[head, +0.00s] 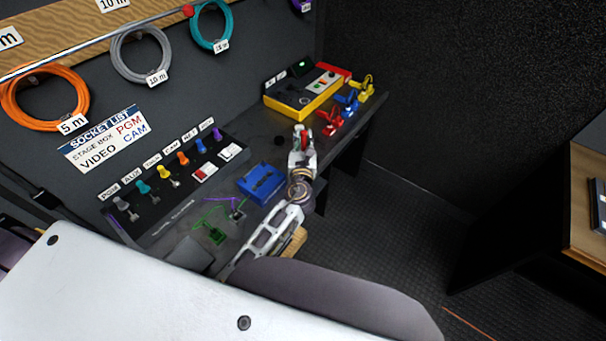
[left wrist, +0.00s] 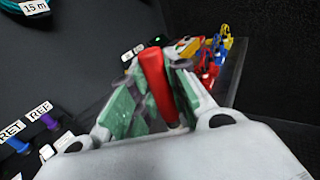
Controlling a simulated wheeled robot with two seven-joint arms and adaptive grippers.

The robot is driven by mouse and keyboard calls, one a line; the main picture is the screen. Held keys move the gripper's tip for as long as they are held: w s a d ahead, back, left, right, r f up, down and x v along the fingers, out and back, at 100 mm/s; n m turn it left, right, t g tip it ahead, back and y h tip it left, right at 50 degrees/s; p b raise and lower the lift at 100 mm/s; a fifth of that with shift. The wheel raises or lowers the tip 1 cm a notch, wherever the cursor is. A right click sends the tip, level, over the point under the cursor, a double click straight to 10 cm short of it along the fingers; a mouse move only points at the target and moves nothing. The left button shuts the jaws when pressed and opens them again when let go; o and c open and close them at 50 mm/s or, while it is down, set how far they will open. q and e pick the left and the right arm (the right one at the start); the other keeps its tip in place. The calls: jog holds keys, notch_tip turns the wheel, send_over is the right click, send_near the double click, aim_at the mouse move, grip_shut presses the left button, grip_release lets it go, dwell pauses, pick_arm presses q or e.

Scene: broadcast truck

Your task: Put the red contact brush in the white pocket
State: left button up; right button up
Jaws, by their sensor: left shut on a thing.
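My left gripper (head: 302,140) is over the right part of the bench, shut on the red contact brush (head: 304,139). In the left wrist view the brush (left wrist: 154,82) stands between the green-padded fingers of the gripper (left wrist: 158,98), its red handle pointing up and away; its lower end is partly hidden by the fingers. The gripper is apart from both. My right gripper is not in view.
A yellow-and-black device (head: 300,100) stands behind the gripper, with red, blue and yellow clamps (head: 349,101) to its right. A blue box (head: 262,182) and a row of coloured plugs (head: 169,167) are to the left. The bench's right edge is close to my arm.

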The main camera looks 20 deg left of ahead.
pick_arm(q)
jog(key=shift+f, duration=0.2)
notch_tip(320, 180, down, 6)
jog(key=shift+r+b, duration=0.2)
jog(key=shift+b, duration=0.6)
jog(key=shift+f, duration=0.1)
jog(key=shift+f+b, duration=0.45)
jog(key=shift+f, duration=1.45)
jog(key=shift+f, duration=0.15)
jog(key=o, duration=0.9)
jog(key=shift+c, duration=0.2)
